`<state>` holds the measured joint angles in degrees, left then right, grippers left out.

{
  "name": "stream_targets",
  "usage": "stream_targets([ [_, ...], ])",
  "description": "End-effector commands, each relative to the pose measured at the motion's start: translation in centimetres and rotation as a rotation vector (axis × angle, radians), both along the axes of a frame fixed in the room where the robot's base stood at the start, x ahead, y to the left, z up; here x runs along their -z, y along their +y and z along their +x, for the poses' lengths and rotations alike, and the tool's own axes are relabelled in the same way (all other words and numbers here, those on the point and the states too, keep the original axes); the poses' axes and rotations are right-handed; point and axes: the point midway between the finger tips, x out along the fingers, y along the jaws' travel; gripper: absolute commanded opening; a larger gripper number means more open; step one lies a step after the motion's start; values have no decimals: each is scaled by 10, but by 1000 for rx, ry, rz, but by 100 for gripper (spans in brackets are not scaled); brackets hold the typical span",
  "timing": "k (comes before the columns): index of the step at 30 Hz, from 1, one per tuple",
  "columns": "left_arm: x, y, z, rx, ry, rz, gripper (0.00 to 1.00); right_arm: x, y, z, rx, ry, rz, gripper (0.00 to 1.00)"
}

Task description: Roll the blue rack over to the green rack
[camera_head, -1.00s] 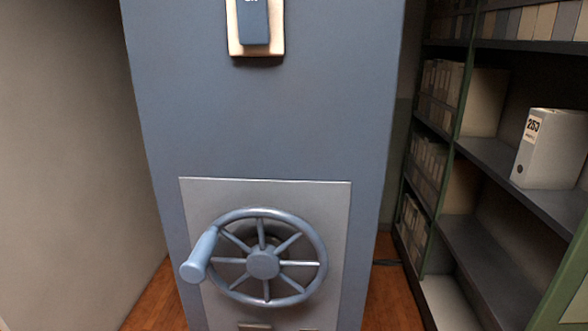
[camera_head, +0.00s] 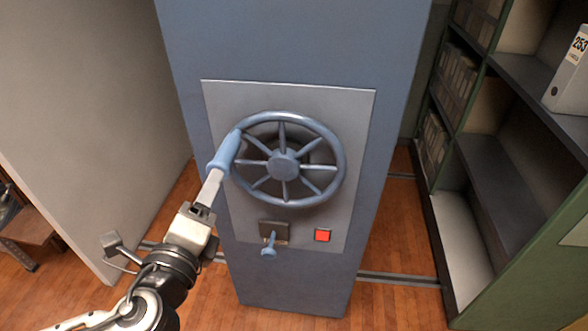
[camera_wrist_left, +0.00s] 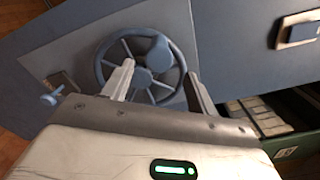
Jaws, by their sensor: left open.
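The blue rack (camera_head: 300,48) stands upright in the middle of the head view. On its grey panel is a blue spoked handwheel (camera_head: 283,165) with a blue handle (camera_head: 224,152) at its upper left. My left gripper (camera_head: 213,180) is open, its fingers at the lower end of the handle. In the left wrist view the wheel (camera_wrist_left: 147,80) shows beyond and between the open fingers (camera_wrist_left: 160,85); whether they touch the handle I cannot tell. The green rack (camera_head: 540,262) with open shelves stands to the right, apart from the blue rack. My right gripper is not in view.
Below the wheel are a small blue lever (camera_head: 268,246) and a red button (camera_head: 322,235). Floor rails (camera_head: 398,279) run between the racks. The wooden floor between the racks is clear.

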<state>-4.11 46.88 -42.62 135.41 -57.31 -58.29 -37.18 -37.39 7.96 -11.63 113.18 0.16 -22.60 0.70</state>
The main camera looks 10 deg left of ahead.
Motion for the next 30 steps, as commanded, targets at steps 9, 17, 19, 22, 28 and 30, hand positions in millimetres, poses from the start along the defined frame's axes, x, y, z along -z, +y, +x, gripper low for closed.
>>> stream_targets([
  [9,0,0,15,-1,0,-5,58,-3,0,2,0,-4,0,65],
  [17,0,0,46,-1,0,-6,58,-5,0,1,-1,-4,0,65],
  [19,0,0,54,0,1,-6,58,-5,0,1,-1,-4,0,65],
  [22,0,0,66,-1,2,-6,58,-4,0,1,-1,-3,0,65],
  [28,1,0,90,0,2,-6,58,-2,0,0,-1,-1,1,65],
  [30,2,0,99,-1,2,-6,58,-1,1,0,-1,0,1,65],
])
